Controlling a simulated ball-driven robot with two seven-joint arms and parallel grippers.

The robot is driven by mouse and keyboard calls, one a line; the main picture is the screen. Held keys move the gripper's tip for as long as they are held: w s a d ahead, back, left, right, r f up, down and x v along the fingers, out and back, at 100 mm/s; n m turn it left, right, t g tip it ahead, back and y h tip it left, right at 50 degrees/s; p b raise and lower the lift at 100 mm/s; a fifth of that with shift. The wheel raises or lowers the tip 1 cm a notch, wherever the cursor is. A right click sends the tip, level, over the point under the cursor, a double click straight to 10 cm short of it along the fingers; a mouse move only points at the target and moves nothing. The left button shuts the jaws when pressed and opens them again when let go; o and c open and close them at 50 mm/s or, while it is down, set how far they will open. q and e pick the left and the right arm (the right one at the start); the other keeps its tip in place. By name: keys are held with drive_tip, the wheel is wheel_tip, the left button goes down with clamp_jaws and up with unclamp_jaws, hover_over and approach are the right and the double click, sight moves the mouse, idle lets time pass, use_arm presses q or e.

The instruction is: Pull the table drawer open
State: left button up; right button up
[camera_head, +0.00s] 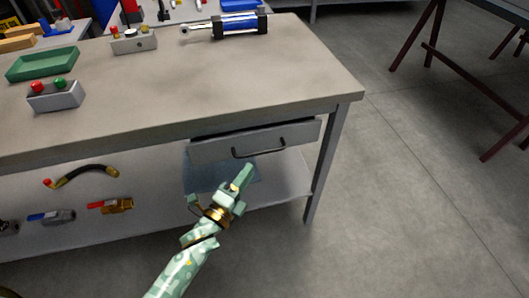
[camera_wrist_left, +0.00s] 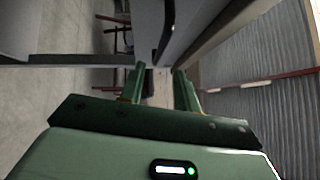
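The grey table (camera_head: 200,85) has one drawer (camera_head: 215,149) under the right part of its top. The drawer front looks closed or nearly so; I cannot tell if it stands slightly out. A dark bar handle (camera_head: 258,153) runs level across the front. My left gripper (camera_head: 245,172), pale green, is just below and in front of the handle, apart from it as far as I can tell. In the left wrist view the two fingers of the left gripper (camera_wrist_left: 160,84) stand apart with nothing clearly between them. My right gripper is not in view.
On the table top are a button box (camera_head: 57,96), a green tray (camera_head: 42,64), another switch box (camera_head: 134,43) and a cylinder (camera_head: 238,25). The floor to the right is clear up to dark red trestle legs (camera_head: 432,50).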

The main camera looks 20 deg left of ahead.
sight(262, 151)
use_arm(q)
drive_tip(key=b+x, duration=0.1)
drive_tip(key=x, duration=0.3)
drive_tip(key=b+x, duration=0.1)
drive_tip(key=x, duration=0.3)
drive_tip(key=shift+f, duration=0.2)
drive_tip(key=shift+w+r, duration=0.15)
drive_tip(key=shift+w, duration=0.2)
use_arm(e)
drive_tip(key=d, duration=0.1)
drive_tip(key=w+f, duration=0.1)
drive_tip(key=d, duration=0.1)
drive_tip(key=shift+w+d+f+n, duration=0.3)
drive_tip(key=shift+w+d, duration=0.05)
use_arm(q)
clamp_jaws()
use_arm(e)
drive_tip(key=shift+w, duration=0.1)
